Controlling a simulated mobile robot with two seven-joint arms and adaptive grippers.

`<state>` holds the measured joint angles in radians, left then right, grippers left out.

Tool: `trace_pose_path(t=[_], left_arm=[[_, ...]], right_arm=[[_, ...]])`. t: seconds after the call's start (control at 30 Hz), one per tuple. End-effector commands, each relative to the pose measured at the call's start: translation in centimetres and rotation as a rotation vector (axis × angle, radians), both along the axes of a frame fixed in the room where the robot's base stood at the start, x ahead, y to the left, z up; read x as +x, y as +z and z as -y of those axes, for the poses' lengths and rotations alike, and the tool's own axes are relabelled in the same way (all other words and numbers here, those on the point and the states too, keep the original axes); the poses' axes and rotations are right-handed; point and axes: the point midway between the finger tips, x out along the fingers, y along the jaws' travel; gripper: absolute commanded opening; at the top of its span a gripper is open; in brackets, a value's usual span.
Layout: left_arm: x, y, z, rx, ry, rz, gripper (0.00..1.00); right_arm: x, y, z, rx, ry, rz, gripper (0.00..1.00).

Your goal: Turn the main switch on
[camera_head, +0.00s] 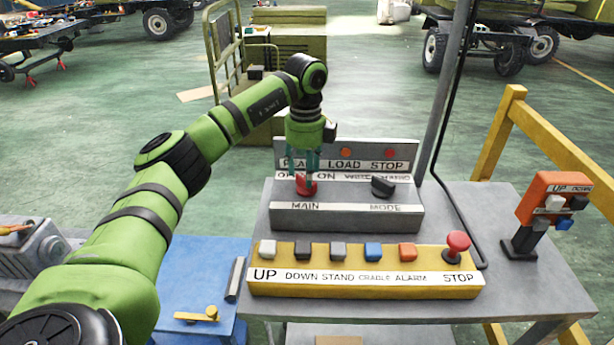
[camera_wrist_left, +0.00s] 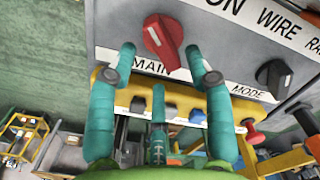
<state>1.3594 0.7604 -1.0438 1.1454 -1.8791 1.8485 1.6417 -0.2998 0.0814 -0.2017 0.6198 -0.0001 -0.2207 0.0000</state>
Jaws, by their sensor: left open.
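The main switch is a red rotary knob (camera_head: 306,184) on a grey control box (camera_head: 350,216), above the label MAIN. In the left wrist view the red knob (camera_wrist_left: 163,40) has a white mark and sits just beyond the fingertips. My left gripper (camera_head: 305,172) points down at the knob from above in the head view. Its teal fingers (camera_wrist_left: 165,65) are open, one on either side of the knob's lower part; I cannot tell whether they touch it. The OFF and ON lettering above the knob is partly hidden by the fingers. My right gripper is not in view.
A black MODE knob (camera_head: 383,187) is to the right on the same box. A yellow button panel (camera_head: 365,285) with several buttons and a red stop button (camera_head: 457,244) lies in front. An orange up/down box (camera_head: 552,200) stands at right. A grey post rises behind the table.

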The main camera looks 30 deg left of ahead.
Motion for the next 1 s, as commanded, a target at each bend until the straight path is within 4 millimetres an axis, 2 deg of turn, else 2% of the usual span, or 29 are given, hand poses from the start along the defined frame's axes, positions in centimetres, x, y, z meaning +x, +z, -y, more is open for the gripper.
trace_pose_path(t=[0.23, 0.53, 0.57, 0.6, 0.67, 0.7, 1.0], left_arm=[[0.0, -2.7, 0.1, -0.002, -0.003, 0.000, 0.52], [0.0, -3.2, 0.1, -0.003, -0.004, 0.002, 0.52], [0.0, -3.2, 0.1, -0.003, -0.004, 0.002, 0.48], [0.0, -3.2, 0.1, -0.003, -0.004, 0.002, 0.32], [0.0, -3.2, 0.1, -0.003, -0.004, 0.002, 0.08], [0.0, -3.2, 0.1, -0.003, -0.004, 0.002, 0.00], [0.0, -3.2, 0.1, -0.003, -0.018, 0.001, 0.00]], right_arm=[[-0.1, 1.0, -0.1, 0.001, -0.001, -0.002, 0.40], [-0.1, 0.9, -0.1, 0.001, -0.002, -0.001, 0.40], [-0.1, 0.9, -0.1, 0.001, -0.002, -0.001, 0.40], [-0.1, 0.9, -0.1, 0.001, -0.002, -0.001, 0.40], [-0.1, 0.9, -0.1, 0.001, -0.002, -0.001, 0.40], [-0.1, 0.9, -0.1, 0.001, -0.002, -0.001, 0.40], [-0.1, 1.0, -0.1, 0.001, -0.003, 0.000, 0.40]])
